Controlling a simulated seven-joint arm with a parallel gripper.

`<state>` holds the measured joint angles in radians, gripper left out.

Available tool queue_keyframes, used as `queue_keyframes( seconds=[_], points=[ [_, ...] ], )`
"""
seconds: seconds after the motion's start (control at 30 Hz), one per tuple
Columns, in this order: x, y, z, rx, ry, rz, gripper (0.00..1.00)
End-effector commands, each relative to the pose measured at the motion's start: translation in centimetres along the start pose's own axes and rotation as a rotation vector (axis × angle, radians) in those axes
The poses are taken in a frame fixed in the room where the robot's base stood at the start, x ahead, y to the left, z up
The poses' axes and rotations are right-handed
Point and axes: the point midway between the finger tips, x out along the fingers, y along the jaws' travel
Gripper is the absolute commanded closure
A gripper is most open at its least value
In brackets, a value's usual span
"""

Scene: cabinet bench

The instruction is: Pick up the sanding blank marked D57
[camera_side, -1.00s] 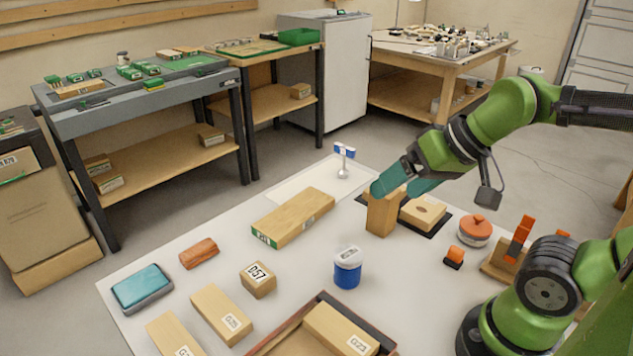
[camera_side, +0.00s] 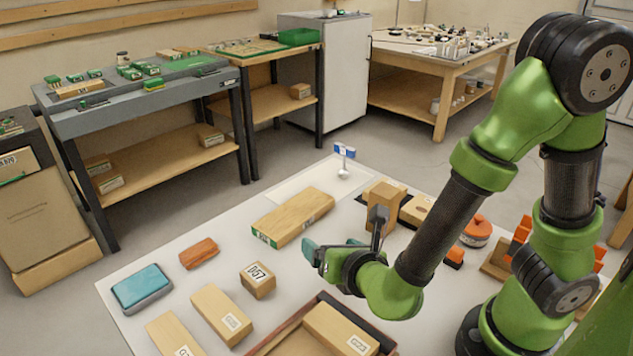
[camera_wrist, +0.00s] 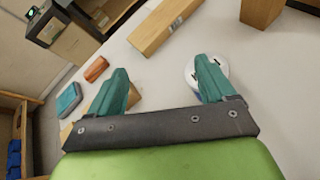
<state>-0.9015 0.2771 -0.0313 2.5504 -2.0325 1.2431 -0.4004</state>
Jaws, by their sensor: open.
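The sanding blank marked D57 (camera_side: 258,281) is a small wooden block standing on the white table in the side view, its label facing the camera. My gripper (camera_side: 318,249) is open and empty, above the table and to the right of the D57 blank, apart from it. In the wrist view the two teal fingers of my gripper (camera_wrist: 161,68) are spread wide. A bit of tan wood shows beside the left finger there; I cannot tell if it is the D57 blank, as the finger hides most of it.
Longer wooden blocks (camera_side: 222,315) lie in front of the D57 blank. A teal pad (camera_side: 141,287) and an orange block (camera_side: 198,253) lie to the left. A long block (camera_side: 293,218) lies behind. A red-rimmed tray (camera_side: 268,345) is at the front. A white-lidded jar (camera_wrist: 188,75) is partly behind the right finger.

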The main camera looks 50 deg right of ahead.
Motion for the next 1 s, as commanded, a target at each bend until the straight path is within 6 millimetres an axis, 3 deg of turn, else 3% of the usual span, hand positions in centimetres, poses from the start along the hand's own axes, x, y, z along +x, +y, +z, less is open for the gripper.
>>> queue_keyframes(
  seconds=[0.03, 0.2, 0.37, 0.8, 1.0],
  points=[
    [-0.5, 1.5, -1.9, -0.131, 0.003, 0.093, 0.17],
    [-2.2, 4.7, -5.9, -0.387, 0.003, 0.310, 0.17],
    [-2.1, 5.8, -7.2, -0.452, 0.003, 0.371, 0.17],
    [6.2, 8.8, -7.8, -0.448, 0.002, 0.368, 0.17],
    [8.0, 9.5, -8.0, -0.448, 0.003, 0.371, 0.17]
  ],
)
